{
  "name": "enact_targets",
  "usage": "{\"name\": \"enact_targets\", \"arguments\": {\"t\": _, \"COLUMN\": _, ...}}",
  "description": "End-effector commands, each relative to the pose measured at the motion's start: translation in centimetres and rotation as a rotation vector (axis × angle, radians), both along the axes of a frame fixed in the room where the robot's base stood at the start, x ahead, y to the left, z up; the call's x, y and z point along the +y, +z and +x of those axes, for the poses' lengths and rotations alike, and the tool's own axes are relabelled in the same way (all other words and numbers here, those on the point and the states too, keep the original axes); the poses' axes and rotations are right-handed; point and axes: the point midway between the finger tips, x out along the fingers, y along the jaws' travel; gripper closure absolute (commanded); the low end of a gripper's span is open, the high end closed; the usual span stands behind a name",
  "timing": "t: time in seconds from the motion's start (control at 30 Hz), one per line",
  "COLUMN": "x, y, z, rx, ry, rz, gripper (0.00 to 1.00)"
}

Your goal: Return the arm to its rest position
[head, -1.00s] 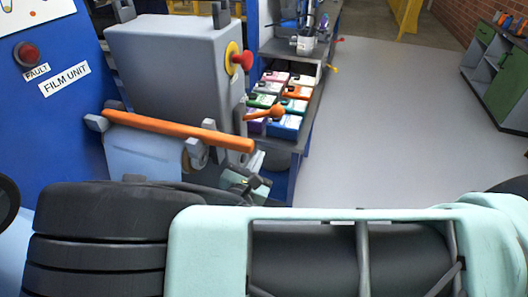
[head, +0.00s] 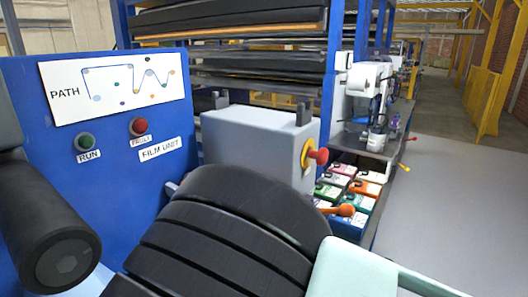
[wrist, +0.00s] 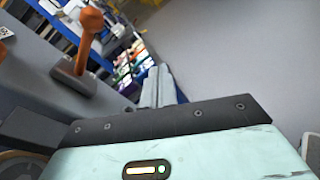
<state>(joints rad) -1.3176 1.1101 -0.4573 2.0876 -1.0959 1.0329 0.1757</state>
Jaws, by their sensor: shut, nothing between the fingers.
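My gripper (wrist: 158,84) shows in the wrist view as two grey fingers side by side, shut and empty, past the dark edge of my mint-coloured wrist. It points toward the shelf of coloured boxes, with the grey floor to its right. In the head view my black ribbed arm and a mint link fill the lower foreground, and they hide part of the machine. The gripper itself is not visible in the head view.
A blue film unit panel (head: 30,75) and a grey housing (head: 250,140) with a red knob (head: 321,156) stand close by. An orange-knobbed lever (wrist: 90,28) is left of the gripper. Coloured boxes (head: 352,185) sit behind. Floor (head: 460,200) at right is clear.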

Motion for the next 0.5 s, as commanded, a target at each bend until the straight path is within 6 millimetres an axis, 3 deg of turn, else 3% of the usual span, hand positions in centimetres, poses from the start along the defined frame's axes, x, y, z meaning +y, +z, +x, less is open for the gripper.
{"name": "enact_targets", "arguments": {"t": 0.1, "x": -2.0, "y": -0.1, "z": -3.5, "rx": 0.086, "ry": -0.223, "rz": 0.216, "gripper": 1.0}}
{"name": "enact_targets", "arguments": {"t": 0.2, "x": -2.4, "y": 0.2, "z": -6.6, "rx": 0.148, "ry": -0.388, "rz": 0.393, "gripper": 1.0}}
{"name": "enact_targets", "arguments": {"t": 0.37, "x": -1.5, "y": 2.1, "z": -11.0, "rx": 0.218, "ry": -0.612, "rz": 0.675, "gripper": 1.0}}
{"name": "enact_targets", "arguments": {"t": 0.5, "x": -0.2, "y": 4.8, "z": -14.1, "rx": 0.245, "ry": -0.768, "rz": 0.916, "gripper": 1.0}}
